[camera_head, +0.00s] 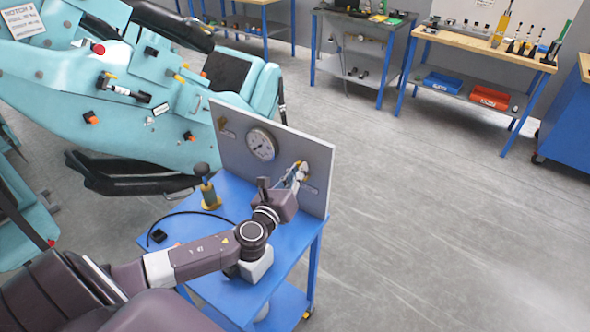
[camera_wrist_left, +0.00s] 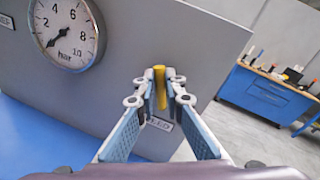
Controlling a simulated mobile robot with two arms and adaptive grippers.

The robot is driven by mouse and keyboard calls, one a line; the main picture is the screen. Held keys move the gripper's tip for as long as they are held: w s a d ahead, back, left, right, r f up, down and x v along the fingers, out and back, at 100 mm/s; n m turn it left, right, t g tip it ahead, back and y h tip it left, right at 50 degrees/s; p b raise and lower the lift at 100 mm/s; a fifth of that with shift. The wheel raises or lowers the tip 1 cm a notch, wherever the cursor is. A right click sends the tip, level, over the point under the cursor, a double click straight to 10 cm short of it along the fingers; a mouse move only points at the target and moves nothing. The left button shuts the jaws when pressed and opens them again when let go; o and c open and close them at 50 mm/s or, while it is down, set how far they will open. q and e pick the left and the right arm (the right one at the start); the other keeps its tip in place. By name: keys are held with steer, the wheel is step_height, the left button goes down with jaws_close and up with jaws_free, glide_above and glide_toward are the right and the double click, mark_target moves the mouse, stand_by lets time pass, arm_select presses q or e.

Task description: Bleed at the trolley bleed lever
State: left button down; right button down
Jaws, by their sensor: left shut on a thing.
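A blue trolley (camera_head: 213,275) carries an upright grey panel (camera_head: 232,150) with a round pressure gauge (camera_head: 262,145). In the left wrist view the gauge (camera_wrist_left: 66,30) has its needle near the low end of the scale. The yellow bleed lever (camera_wrist_left: 159,87) stands on the panel to the right of the gauge, above a small label that is partly hidden. My left gripper (camera_wrist_left: 160,90) is shut on the lever, with a finger on each side of it. In the head view this gripper (camera_head: 298,172) is at the panel's right part. My right gripper is not in view.
A yellow-based pump (camera_head: 208,190) with a black hose stands on the trolley's left side. The teal coaster car (camera_head: 140,90) is close behind left. Workbenches (camera_head: 490,50) with tools and bins stand at the back. The floor (camera_head: 430,220) to the right is clear.

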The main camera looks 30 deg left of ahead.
arm_select(q)
steer(key=shift+d+r+m+t+y, duration=0.15)
steer(key=shift+d+m, duration=0.25)
steer(key=shift+m, duration=0.65)
steer(key=shift+d+m+t+y, duration=0.15)
steer(key=shift+d+m+t, duration=0.15)
steer(key=shift+m, duration=0.75)
steer(key=shift+d, duration=0.1)
steer(key=c, duration=2)
jaws_free()
steer(key=shift+s+d, duration=0.1)
steer(key=shift+s, duration=0.25)
steer(key=s, duration=0.3)
steer(key=s+d, duration=0.1)
steer(key=s, duration=0.3)
steer(key=s+d, duration=0.1)
steer(key=s, duration=0.3)
